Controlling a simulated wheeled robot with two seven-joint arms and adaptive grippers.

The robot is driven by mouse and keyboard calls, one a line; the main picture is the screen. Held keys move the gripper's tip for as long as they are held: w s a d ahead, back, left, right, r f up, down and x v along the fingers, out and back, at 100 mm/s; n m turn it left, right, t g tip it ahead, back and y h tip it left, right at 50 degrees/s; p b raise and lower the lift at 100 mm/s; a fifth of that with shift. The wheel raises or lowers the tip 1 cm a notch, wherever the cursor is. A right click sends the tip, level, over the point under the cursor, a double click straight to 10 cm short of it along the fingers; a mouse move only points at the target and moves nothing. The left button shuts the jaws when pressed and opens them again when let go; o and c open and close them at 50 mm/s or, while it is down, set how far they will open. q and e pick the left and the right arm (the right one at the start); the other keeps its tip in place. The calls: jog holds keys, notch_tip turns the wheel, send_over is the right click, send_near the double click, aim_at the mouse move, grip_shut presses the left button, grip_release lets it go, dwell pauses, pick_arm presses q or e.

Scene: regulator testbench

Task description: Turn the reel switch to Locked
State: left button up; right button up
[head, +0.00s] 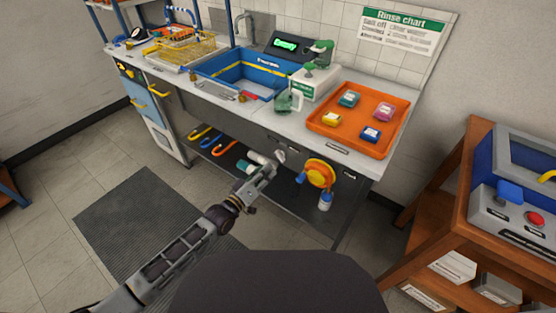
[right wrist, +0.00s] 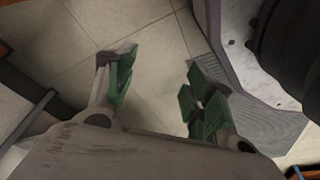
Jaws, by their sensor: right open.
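An orange and yellow reel (head: 320,172) is mounted on the front of the bench, below the orange tray. A small blue part (head: 301,178) shows at its left side. A small dark label plate (head: 349,175) is to its right. I cannot make out the switch or its setting. My left gripper (head: 279,156) is in front of the bench, a little left of the reel and apart from it in the picture. Its fingers are too small to read. My right gripper (right wrist: 157,82) is open and empty above the tiled floor in the right wrist view.
An orange tray (head: 317,124) with several coloured boxes lies on the bench top, left of a wooden cart (head: 460,180) carrying a blue and grey machine (head: 510,205). A blue sink (head: 222,82) is further left. A grey mat (head: 130,215) lies on open floor.

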aim_at(279, 158)
pick_arm(q)
jog(key=x, duration=0.3)
jog(key=shift+w+d, duration=0.15)
jog(key=shift+w, duration=0.1)
jog(key=shift+b+x, duration=0.55)
jog(key=shift+x, duration=1.8)
jog(key=shift+d, duration=0.1)
pick_arm(e)
jog(key=r, duration=0.1)
jog(key=w+a+r, duration=0.1)
jog(key=r, duration=0.2)
jog(key=shift+w+a, duration=0.25)
pick_arm(q)
jog(key=shift+c, duration=0.5)
grip_shut()
pick_arm(e)
jog(key=shift+s, duration=0.1)
